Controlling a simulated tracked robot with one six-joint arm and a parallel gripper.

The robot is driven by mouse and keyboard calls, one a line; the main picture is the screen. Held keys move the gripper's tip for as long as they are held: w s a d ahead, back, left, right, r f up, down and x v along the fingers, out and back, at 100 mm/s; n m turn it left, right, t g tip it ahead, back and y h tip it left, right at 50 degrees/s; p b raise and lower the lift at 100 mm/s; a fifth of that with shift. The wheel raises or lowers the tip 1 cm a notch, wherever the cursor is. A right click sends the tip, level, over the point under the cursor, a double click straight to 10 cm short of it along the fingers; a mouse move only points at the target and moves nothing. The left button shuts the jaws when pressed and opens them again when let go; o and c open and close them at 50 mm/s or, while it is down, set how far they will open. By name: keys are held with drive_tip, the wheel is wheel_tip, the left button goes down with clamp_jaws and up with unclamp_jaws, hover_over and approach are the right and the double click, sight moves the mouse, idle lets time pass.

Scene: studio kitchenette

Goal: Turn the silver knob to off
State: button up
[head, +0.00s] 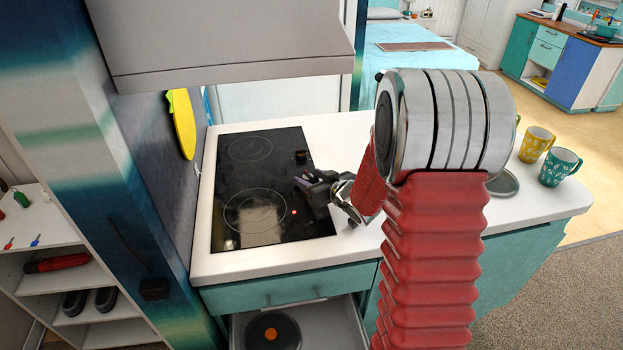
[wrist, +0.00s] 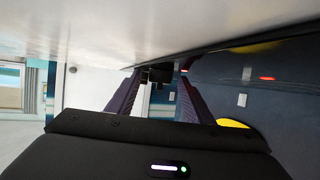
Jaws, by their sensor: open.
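I cannot make out a silver knob in either view. One may be hidden behind my gripper. A small black knob (head: 300,157) stands on the right side of the black cooktop (head: 229,181), beyond my gripper. My gripper (head: 304,184) is open, low over the cooktop's right side, close to a lit red light (head: 294,212). In the wrist view my two purple fingers (wrist: 158,80) are apart, and a dark block (wrist: 158,73) shows between their tips. I cannot tell whether they touch it. The red light (wrist: 267,77) also shows there.
The white counter (head: 345,135) runs around the cooktop. A yellow mug (head: 536,145) and a teal mug (head: 559,168) stand at the right. A drawer below is open, with a pan (head: 270,332) in it.

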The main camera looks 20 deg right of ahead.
drive_tip(key=c, duration=1)
drive_tip(key=shift+d+n+y, duration=0.2)
drive_tip(key=shift+n+y, duration=0.3)
drive_tip(key=shift+y, duration=0.1)
drive_tip(key=shift+d+n+g+y, duration=0.15)
drive_tip(key=shift+n+g+y, duration=0.15)
drive_tip(key=shift+n+y, duration=0.7)
drive_tip(key=shift+w+d+n+g+y, duration=0.15)
drive_tip(key=shift+n+g+y, duration=0.55)
drive_tip(key=shift+n+y, duration=0.3)
drive_tip(key=shift+w+d+n+g+y, duration=0.1)
drive_tip(key=shift+w+n+g+y, duration=0.05)
drive_tip(key=shift+n+g+y, duration=0.7)
drive_tip(key=n+g+y, duration=0.2)
drive_tip(key=n, duration=0.1)
drive_tip(key=n+g+y, duration=0.1)
drive_tip(key=shift+w+d+g, duration=0.2)
drive_tip(key=shift+w+g, duration=0.05)
drive_tip(key=shift+g, duration=0.1)
drive_tip(key=shift+w+n+g+y, duration=0.2)
drive_tip(key=shift+n+g+y, duration=0.55)
drive_tip(key=shift+n+g, duration=0.8)
